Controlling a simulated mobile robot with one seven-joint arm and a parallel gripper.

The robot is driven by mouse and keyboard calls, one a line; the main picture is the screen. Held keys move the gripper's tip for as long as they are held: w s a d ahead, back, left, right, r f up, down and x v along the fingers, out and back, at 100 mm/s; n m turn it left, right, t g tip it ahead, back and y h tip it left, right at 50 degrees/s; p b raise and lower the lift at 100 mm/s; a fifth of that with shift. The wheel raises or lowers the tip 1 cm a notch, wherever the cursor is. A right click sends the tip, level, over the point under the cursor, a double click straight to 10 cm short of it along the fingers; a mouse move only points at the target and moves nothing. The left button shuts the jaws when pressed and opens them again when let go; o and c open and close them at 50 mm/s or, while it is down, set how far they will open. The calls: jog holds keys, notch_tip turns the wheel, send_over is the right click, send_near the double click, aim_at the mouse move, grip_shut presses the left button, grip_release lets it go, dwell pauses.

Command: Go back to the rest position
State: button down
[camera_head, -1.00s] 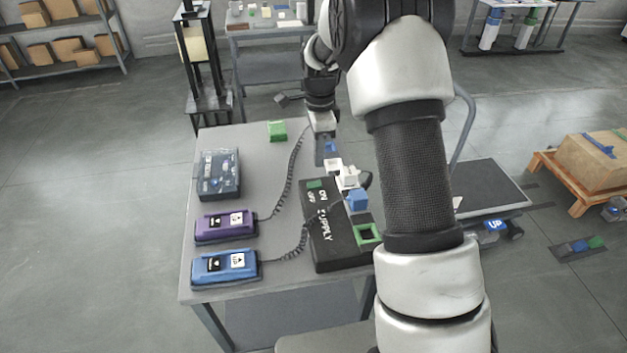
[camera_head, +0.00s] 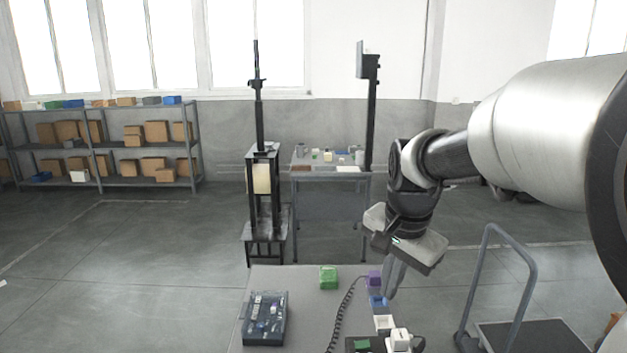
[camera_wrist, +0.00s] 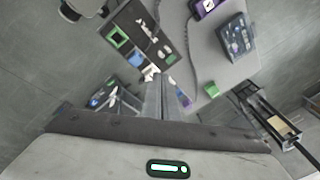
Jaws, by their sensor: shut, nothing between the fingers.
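My gripper (camera_head: 391,288) is shut and empty. It points down over the right side of the grey table (camera_head: 300,280), beside a purple plug (camera_head: 374,279) and a blue plug (camera_head: 378,302). Whether it touches them is hard to tell. In the wrist view my gripper's fingers (camera_wrist: 163,85) lie together above the floor and table edge. The black supply box (camera_wrist: 150,42) shows there, with a green-framed socket and white pieces on it.
A clear-lidded box (camera_head: 265,318) and a green block (camera_head: 328,277) stand on the table. A trolley (camera_head: 520,338) with a raised handle is at the right. Behind are a column stand (camera_head: 262,190), a back table (camera_head: 332,176) and shelves (camera_head: 100,180) with boxes.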

jog(key=s+r+n+t+p, duration=0.1)
jog(key=s+r+n, duration=0.2)
jog(key=s, duration=0.6)
jog(key=s+r+n+t+p, duration=0.2)
jog(key=s+r+n, duration=0.1)
jog(key=s+n, duration=0.3)
jog(key=s, duration=0.2)
jog(key=shift+s+r, duration=0.15)
jog(key=shift+s, duration=0.25)
jog(key=shift+w, duration=0.15)
jog(key=w+f+g, duration=0.1)
jog(key=w+f, duration=0.2)
jog(key=w, duration=0.5)
jog(key=w+f, duration=0.3)
jog(key=w, duration=0.5)
jog(key=w+a+f+g, duration=0.1)
jog(key=w+f, duration=1)
jog(key=f, duration=0.2)
jog(key=shift+f+h, duration=0.3)
jog(key=shift+a, duration=0.1)
